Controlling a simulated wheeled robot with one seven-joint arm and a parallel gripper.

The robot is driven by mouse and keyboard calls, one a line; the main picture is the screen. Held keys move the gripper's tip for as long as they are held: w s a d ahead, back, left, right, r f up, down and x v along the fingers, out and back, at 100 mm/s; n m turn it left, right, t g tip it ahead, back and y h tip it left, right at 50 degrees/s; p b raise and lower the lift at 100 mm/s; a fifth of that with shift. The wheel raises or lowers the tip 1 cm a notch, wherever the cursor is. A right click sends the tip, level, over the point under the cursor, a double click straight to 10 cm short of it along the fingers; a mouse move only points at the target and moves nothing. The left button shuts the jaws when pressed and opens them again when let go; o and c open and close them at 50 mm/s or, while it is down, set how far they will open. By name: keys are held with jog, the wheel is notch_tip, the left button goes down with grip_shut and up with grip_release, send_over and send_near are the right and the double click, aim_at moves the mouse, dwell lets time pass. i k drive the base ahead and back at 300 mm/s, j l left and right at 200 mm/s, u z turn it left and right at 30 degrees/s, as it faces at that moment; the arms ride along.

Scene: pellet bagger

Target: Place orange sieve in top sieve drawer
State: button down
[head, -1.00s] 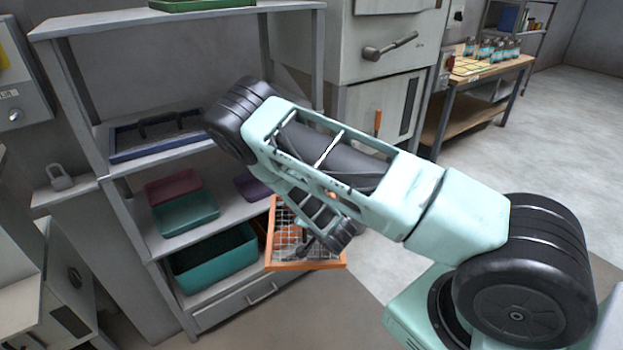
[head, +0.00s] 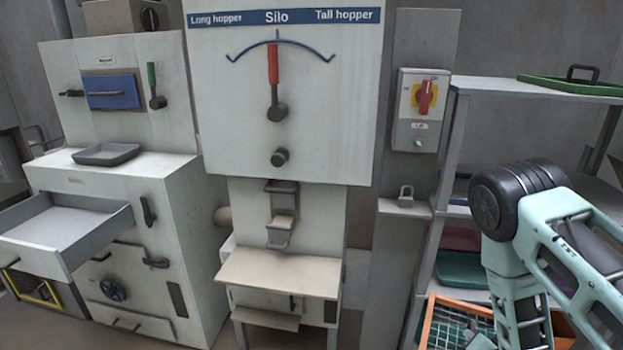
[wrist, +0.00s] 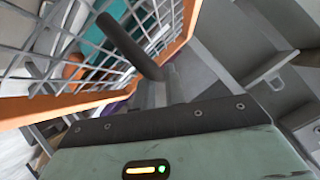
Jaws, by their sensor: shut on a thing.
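The orange sieve (head: 428,318), an orange frame with wire mesh, is at the bottom right of the head view, partly cut off and behind my arm. In the wrist view its orange rim (wrist: 90,98) and mesh fill the upper left, with a dark handle bar (wrist: 125,42) in front. My gripper (wrist: 165,115) is shut on the sieve; its fingertips are not clearly seen. At the left of the head view a grey drawer (head: 75,225) stands pulled out of a white cabinet, and looks empty. I cannot tell for sure that it is the top sieve drawer.
The silo machine (head: 285,110) with its small shelf (head: 280,272) stands between the cabinet (head: 175,240) and the shelving rack (head: 450,130). A yellow-framed item (head: 38,290) sits low at left. A grey tray (head: 106,154) lies on the cabinet. A green tray (head: 575,86) is on the rack's top.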

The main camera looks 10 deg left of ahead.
aim_at(58, 234)
jog(key=j, duration=0.5)
jog(key=i+j+u, duration=0.1)
jog(key=j, duration=0.85)
jog(key=i+j+u, duration=0.1)
jog(key=j, duration=0.4)
jog(key=i+j, duration=0.1)
jog(key=j, duration=0.4)
jog(key=i+j+u, duration=0.1)
jog(key=j, duration=0.35)
jog(key=i+j, duration=0.1)
jog(key=j, duration=0.4)
jog(key=i+j+u, duration=0.1)
jog(key=j, duration=0.4)
